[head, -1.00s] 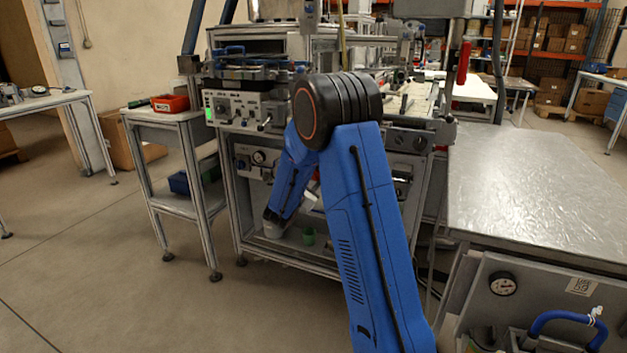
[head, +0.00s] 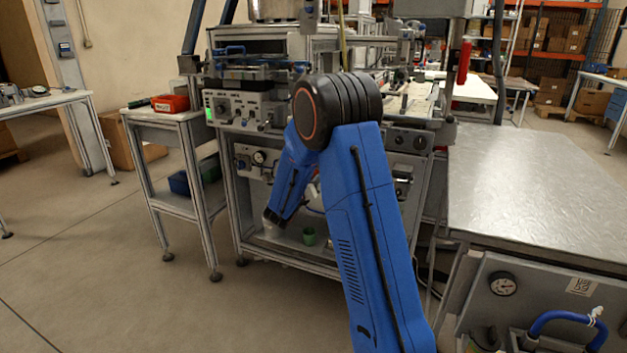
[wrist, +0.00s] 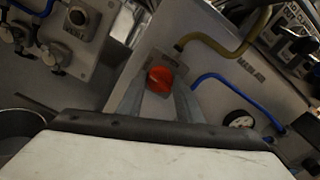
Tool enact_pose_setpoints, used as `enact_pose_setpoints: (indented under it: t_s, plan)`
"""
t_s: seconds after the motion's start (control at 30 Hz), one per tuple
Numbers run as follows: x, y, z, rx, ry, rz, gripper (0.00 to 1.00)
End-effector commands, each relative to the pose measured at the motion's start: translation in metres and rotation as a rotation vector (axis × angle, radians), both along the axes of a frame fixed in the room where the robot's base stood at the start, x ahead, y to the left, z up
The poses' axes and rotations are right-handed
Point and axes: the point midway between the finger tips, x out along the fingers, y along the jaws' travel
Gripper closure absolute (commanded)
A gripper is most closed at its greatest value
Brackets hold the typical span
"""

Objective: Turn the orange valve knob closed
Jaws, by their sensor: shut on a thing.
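The orange valve knob (wrist: 159,79) is on a grey panel in the upper middle of the wrist view. A brass-coloured hose runs off to its upper right. My gripper (wrist: 158,88) has its two fingers on either side of the knob and is shut on it. Part of the fingers is hidden by the dark edge of the gripper body. In the head view the knob and the fingertips are hidden by my blue arm and the machine frame.
The wrist view also shows a blue hose (wrist: 225,84), a pressure gauge (wrist: 238,119) and a round dial (wrist: 78,18) near the knob.

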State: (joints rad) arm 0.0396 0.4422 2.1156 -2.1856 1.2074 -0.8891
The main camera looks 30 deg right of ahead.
Motion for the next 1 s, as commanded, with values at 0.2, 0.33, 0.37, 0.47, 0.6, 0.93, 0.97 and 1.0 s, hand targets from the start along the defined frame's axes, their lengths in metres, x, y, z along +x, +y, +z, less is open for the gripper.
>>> enact_pose_setpoints:
  t_s: [0.2,0.33,0.37,0.47,0.6,0.93,0.97,1.0]
  plan:
    - [-0.0007,0.0006,-0.0021,-0.066,0.091,0.001,0.9]
    - [-0.0007,0.0006,-0.0022,-0.091,0.123,0.001,0.9]
    - [-0.0007,0.0006,-0.0022,-0.096,0.128,0.001,0.9]
    - [-0.0007,0.0007,-0.0023,-0.105,0.14,0.001,0.9]
    - [-0.0008,0.0007,-0.0024,-0.11,0.147,0.001,0.9]
    - [-0.0009,0.0007,-0.0025,-0.11,0.149,0.0,0.66]
    - [-0.0009,0.0007,-0.0026,-0.11,0.149,0.0,0.58]
    - [-0.0008,0.0007,-0.0024,-0.11,0.147,0.001,0.49]
